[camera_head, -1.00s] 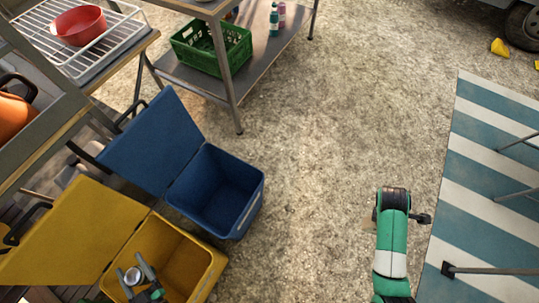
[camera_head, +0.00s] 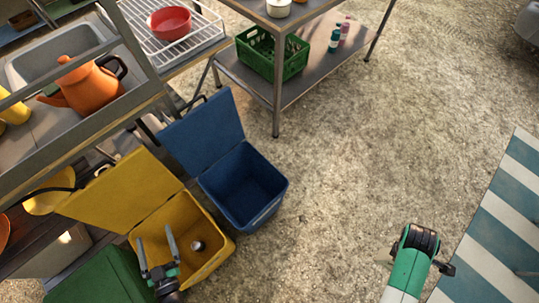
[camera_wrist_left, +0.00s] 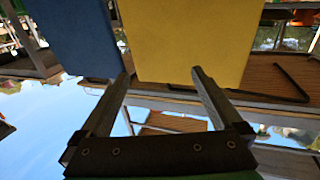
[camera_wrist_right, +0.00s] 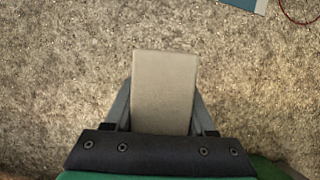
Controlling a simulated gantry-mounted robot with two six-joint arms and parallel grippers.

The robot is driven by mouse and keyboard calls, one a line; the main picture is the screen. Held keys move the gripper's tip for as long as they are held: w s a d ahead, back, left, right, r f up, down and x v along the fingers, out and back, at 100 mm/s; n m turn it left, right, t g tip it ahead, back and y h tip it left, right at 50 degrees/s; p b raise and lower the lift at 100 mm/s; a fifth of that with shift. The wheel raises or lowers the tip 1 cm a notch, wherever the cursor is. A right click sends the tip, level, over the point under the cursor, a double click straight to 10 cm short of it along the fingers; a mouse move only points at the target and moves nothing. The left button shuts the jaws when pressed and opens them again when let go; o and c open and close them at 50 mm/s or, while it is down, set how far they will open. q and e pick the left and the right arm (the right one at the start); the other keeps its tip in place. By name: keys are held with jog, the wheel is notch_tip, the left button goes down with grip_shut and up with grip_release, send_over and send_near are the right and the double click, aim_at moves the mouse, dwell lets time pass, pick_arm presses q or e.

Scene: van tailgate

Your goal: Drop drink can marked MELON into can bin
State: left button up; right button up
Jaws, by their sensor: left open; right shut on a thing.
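A small can (camera_head: 197,245) with a pale end and dark side lies inside the open yellow bin (camera_head: 222,254); its marking cannot be read. My left gripper (camera_head: 156,236) is open and empty over the left part of the yellow bin, to the left of the can. In the left wrist view its spread fingers (camera_wrist_left: 161,75) have the yellow lid (camera_wrist_left: 190,40) beyond them. My right gripper (camera_wrist_right: 165,95) is shut on a plain grey-beige block (camera_wrist_right: 164,80), held above the gravel.
An open blue bin (camera_head: 268,213) stands beside the yellow one, and a green bin (camera_head: 95,278) is at the lower left. A metal table (camera_head: 277,100) with a green crate (camera_head: 291,60) stands behind. A striped mat (camera_head: 490,235) lies at right. Gravel between is clear.

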notch_tip(320, 180, up, 5)
jog(key=p, duration=0.3)
jog(key=shift+p, duration=0.3)
jog(key=shift+r, duration=0.2)
pick_arm(q)
jog(key=s+d+r, duration=0.4)
jog(key=s+d, duration=0.2)
jog(key=shift+d+p, duration=0.3)
pick_arm(e)
jog(key=shift+r, duration=0.1)
